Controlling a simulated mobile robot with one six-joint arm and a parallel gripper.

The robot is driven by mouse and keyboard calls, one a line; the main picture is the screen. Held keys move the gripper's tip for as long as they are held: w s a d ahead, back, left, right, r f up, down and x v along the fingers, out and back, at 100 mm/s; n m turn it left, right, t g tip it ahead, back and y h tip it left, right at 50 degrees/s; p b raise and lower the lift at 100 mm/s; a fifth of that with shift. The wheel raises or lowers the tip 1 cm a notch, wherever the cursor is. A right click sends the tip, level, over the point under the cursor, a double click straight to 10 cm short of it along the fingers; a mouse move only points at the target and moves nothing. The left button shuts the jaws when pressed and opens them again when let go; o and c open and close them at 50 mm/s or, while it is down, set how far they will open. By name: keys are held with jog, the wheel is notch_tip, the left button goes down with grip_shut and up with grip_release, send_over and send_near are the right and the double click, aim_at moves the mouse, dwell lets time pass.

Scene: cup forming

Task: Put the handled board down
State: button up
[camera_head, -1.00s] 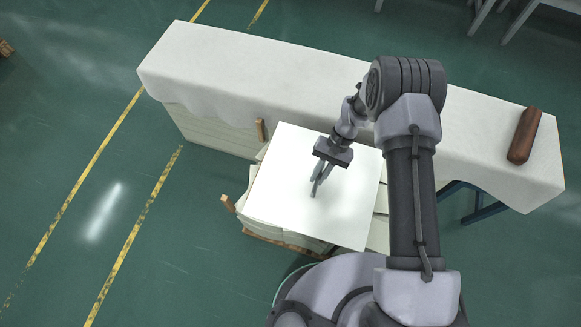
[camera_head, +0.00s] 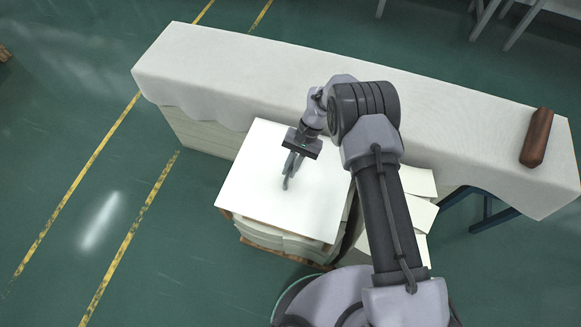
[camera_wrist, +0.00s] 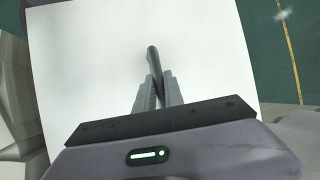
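The handled board (camera_head: 262,196) is a flat white square panel with a brown edge. A dark grey bar handle (camera_wrist: 152,60) stands on its middle in the wrist view. My gripper (camera_head: 290,172) is over the board's middle. In the wrist view my gripper's fingers (camera_wrist: 156,92) are closed on the handle. The board lies over a stack of white sheets (camera_head: 285,240); I cannot tell whether it touches them.
A long table with a white cloth (camera_head: 220,65) runs behind the stack. A brown wooden block (camera_head: 536,137) lies at its right end. Loose white sheets (camera_head: 420,215) show right of my arm. Green floor with yellow lines (camera_head: 130,223) is clear on the left.

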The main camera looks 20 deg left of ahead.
jog(key=o, duration=0.4)
jog(key=shift+r, duration=0.15)
jog(key=w+d+r+t+p, duration=0.1)
jog(key=w+d+r, duration=0.15)
jog(key=r, duration=0.55)
jog(key=w+d+r+m+p, duration=0.1)
jog(key=w+r+p, duration=0.1)
jog(key=w+r, duration=0.35)
jog(key=w+d+r+t+p, duration=0.1)
jog(key=w+d+r, duration=0.1)
jog(key=r, duration=0.7)
jog(key=s+d+r+m+t+y, duration=0.15)
jog(key=d+r, duration=0.25)
jog(key=r, duration=0.4)
jog(key=s+d+r+t, duration=0.1)
jog(key=d+r+t, duration=0.1)
jog(key=d+r, duration=0.4)
jog(key=s+d+r+m+t, duration=0.3)
jog(key=s+d+r+t, duration=0.1)
jog(key=s+d+r, duration=0.75)
jog(key=s, duration=0.3)
jog(key=s+d+f+t+h, duration=0.1)
jog(key=s, duration=0.2)
jog(key=s+d+m+t, duration=0.1)
jog(key=s, duration=0.2)
jog(key=shift+s+f+t, duration=0.15)
jog(key=shift+f+t, duration=0.1)
jog(key=shift+f, duration=0.05)
